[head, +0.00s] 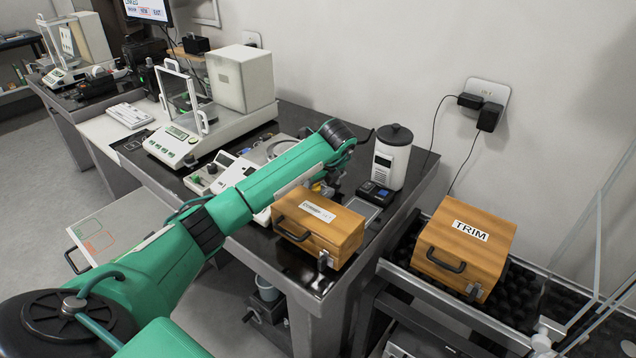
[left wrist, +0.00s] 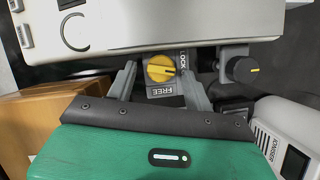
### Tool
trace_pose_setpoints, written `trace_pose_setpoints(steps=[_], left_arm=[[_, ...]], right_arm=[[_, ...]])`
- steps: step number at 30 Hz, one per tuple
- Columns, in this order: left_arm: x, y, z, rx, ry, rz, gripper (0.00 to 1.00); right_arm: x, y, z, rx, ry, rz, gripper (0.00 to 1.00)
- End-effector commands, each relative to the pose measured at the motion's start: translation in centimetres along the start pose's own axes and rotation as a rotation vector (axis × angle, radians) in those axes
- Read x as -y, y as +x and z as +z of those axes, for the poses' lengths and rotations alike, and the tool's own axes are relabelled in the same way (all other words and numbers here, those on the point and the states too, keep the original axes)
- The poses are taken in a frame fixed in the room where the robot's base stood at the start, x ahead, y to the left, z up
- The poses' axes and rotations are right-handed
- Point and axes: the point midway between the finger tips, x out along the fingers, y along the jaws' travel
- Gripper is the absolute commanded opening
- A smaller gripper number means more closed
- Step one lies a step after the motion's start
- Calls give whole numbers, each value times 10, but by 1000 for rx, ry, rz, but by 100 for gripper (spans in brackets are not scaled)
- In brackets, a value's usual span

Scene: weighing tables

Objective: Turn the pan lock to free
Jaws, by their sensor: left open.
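The pan lock is a yellow round knob (left wrist: 160,68) on a grey plate at the edge of a pale instrument, in the left wrist view. The plate reads LOCK at its right side and FREE below the knob. A small red mark on the knob points right, to the LOCK side. My left gripper (left wrist: 159,72) is open, with one finger on each side of the knob; I cannot tell if they touch it. In the head view my left arm mostly hides the lock and the gripper (head: 326,186). My right gripper is not in view.
A black knob (left wrist: 243,69) sits right of the lock. A labelled wooden case (head: 318,229) stands close by at the table's front. A white canister (head: 392,160) is to the right. A balance (head: 190,135) stands to the left. A TRIM case (head: 463,250) sits on the neighbouring table.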

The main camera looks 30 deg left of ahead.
Motion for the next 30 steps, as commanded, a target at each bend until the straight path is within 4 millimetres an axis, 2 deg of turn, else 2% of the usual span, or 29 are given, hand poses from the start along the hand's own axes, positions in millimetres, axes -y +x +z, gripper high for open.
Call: trace_pose_setpoints(steps=[7, 12, 14, 20, 22, 24, 30], left_arm=[[0, 0, 0, 0, 0, -1, 50], [0, 0, 0, 0, 0, -1, 17], [0, 0, 0, 0, 0, -1, 7], [-1, 1, 2, 3, 60, -26, 7], [-2, 2, 2, 4, 119, -52, 7], [-3, 2, 2, 4, 176, -74, 7], [-3, 0, 1, 1, 245, -103, 7]], right_arm=[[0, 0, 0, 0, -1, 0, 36], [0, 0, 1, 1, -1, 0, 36], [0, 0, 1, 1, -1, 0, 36], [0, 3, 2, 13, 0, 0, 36], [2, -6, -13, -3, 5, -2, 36], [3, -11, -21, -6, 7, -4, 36], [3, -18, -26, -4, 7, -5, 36]])
